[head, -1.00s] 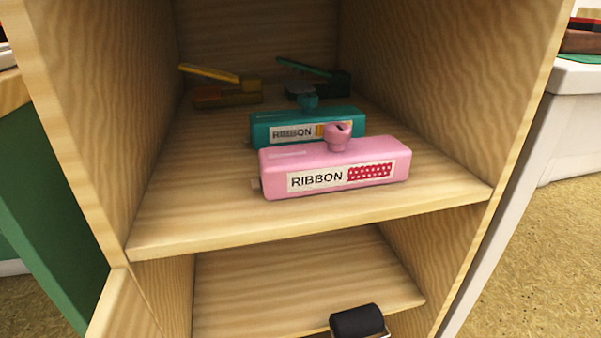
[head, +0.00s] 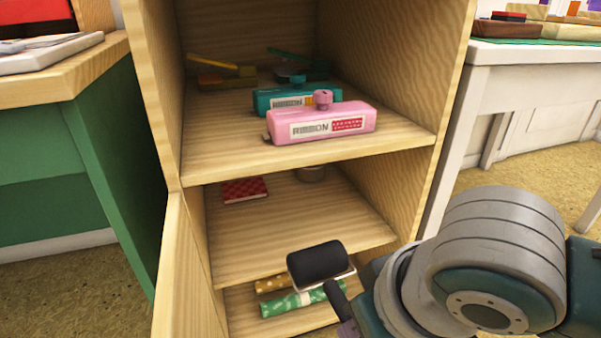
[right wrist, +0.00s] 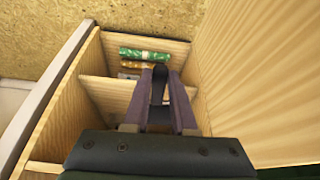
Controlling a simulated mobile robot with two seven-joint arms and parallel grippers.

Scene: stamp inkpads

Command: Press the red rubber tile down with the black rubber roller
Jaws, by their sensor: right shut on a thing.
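The red rubber tile (head: 244,190) is a small red patterned square lying flat on the middle shelf of the wooden cabinet, towards its left. The black rubber roller (head: 317,262) has a metal frame and dark handle. My right gripper (head: 347,327) is shut on the handle and holds the roller in front of the cabinet, below and to the right of the tile in the picture, apart from it. In the right wrist view the fingers (right wrist: 159,103) close around the dark handle (right wrist: 159,84). My left gripper is not in view.
The top shelf holds a pink ribbon box (head: 320,123), a teal one (head: 295,98) and staplers behind. Green (head: 302,300) and yellow rolls (head: 272,285) lie below. Cabinet walls (head: 405,70) bound the sides.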

